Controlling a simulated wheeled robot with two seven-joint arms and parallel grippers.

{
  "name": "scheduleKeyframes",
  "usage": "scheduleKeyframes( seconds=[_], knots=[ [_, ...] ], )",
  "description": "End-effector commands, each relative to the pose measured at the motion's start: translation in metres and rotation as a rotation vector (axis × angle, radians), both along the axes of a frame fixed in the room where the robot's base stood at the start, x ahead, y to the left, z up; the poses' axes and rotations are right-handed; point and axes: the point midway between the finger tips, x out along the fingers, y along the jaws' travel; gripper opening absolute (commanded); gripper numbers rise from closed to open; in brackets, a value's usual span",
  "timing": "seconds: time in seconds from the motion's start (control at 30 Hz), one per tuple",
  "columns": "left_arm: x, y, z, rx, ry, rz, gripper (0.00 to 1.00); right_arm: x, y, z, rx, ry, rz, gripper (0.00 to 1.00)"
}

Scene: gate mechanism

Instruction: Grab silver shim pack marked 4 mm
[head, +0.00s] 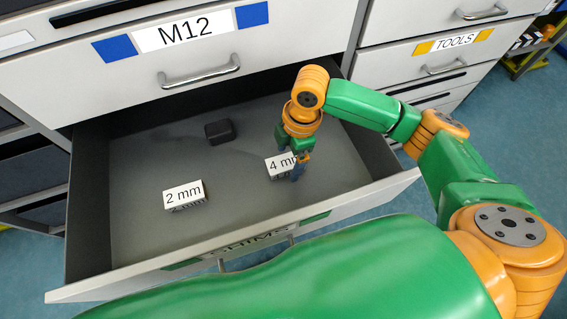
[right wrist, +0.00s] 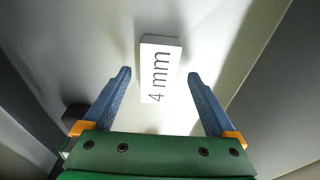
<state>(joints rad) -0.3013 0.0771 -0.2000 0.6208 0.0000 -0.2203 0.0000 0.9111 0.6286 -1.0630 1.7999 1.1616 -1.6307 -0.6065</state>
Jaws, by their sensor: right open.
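The shim pack marked 4 mm (head: 279,167) lies in the open drawer, right of the middle, partly hidden by my right gripper in the head view. In the right wrist view the same 4 mm pack (right wrist: 160,72) has a white labelled top and sits between and slightly beyond the two blue fingertips. My right gripper (head: 299,170) is open, pointing down into the drawer at the pack. It also shows in the right wrist view (right wrist: 158,75), with a gap between each finger and the pack. My left gripper is not in view.
A pack marked 2 mm (head: 184,195) lies at the drawer's left front. A dark block (head: 219,131) lies towards the back. The open drawer's front wall (head: 345,205) is near the gripper. The closed M12 drawer (head: 260,45) is above, and a TOOLS drawer (head: 400,62) is at right.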

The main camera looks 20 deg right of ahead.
Motion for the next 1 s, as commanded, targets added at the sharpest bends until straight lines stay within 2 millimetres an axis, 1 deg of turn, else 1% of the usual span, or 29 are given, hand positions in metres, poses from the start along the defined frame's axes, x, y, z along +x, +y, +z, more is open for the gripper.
scheduleKeyframes(
  seconds=[0.03,0.07,0.27,0.3,0.37,0.4,0.47,0.5,0.57,0.6,0.63,0.9,0.97,1.0],
  knots=[
    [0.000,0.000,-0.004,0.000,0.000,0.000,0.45,0.000,0.001,-0.008,0.001,0.001,0.000,0.91],
    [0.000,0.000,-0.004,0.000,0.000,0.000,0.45,0.000,0.001,-0.010,0.001,0.001,0.000,0.91],
    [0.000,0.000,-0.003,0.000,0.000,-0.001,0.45,0.000,0.002,-0.010,0.001,-0.001,0.000,0.91],
    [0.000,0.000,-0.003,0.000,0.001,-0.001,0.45,0.000,0.002,-0.010,0.001,-0.001,0.000,0.86],
    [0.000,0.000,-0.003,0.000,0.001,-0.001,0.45,0.000,0.002,-0.010,0.001,-0.001,0.000,0.70],
    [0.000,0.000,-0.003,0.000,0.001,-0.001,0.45,0.000,0.002,-0.010,0.001,-0.001,0.000,0.59],
    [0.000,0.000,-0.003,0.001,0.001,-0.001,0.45,0.000,0.002,-0.010,0.001,-0.001,0.000,0.43],
    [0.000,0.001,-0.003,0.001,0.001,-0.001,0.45,0.000,0.002,-0.010,0.001,-0.001,0.000,0.32],
    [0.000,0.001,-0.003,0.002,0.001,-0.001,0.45,0.000,0.002,-0.010,0.001,-0.001,0.000,0.16],
    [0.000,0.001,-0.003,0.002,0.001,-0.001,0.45,0.000,0.002,-0.010,0.001,-0.001,0.000,0.05],
    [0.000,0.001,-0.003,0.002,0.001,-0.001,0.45,0.000,0.002,-0.010,0.001,-0.001,0.000,0.00],
    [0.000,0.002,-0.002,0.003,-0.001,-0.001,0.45,0.000,0.002,-0.008,0.002,-0.002,0.000,0.00],
    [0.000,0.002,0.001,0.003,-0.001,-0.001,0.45,0.001,0.002,-0.001,0.003,-0.004,-0.001,0.00],
    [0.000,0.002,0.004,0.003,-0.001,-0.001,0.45,0.001,0.002,0.008,0.002,-0.005,-0.001,0.00]
  ],
)
